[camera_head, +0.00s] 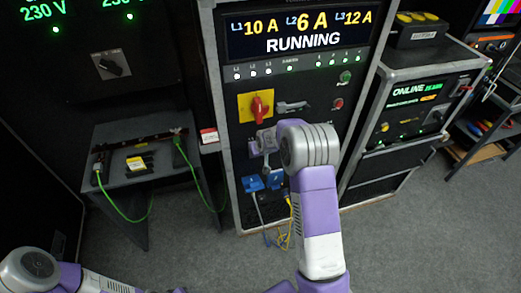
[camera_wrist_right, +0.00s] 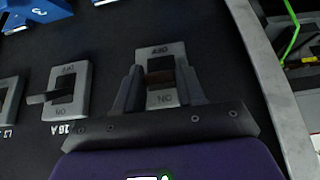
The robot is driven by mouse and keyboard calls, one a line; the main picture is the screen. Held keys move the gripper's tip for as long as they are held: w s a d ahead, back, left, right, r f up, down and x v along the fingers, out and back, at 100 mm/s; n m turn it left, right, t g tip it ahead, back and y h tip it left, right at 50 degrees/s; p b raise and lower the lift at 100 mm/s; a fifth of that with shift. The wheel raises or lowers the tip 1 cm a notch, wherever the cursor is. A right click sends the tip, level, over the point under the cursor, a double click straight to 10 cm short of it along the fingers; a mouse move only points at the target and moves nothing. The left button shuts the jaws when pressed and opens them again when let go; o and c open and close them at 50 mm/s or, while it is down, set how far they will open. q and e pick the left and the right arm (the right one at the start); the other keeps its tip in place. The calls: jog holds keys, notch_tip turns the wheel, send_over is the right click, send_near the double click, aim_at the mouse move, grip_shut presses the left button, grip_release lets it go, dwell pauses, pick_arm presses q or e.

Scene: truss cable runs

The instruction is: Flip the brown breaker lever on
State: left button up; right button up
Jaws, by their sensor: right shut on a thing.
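The brown breaker lever (camera_wrist_right: 158,78) stands out from a grey breaker plate (camera_wrist_right: 164,50) in the right wrist view. The plate carries an OFF mark near the picture's top and an ON mark near its bottom. The lever sits near the middle of the slot; its exact throw is hard to tell. My right gripper (camera_wrist_right: 160,86) has a finger on each side of the lever and is shut on it. In the head view my right gripper (camera_head: 263,143) is at the rack front, and it and the arm hide the lever. My left gripper is out of view.
Another breaker (camera_wrist_right: 68,92) sits beside it. In the head view a red rotary switch (camera_head: 257,106) on a yellow plate is just above my gripper. Blue sockets (camera_head: 253,184) with cables are below. A display (camera_head: 297,33) reads RUNNING. Floor at right is open.

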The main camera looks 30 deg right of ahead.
dwell(0.5)
jog(key=o, duration=1)
jog(key=shift+c, duration=0.2)
jog(key=shift+r, duration=0.15)
jog(key=v, duration=0.7)
jog(key=shift+r+p, duration=0.2)
jog(key=shift+p, duration=0.1)
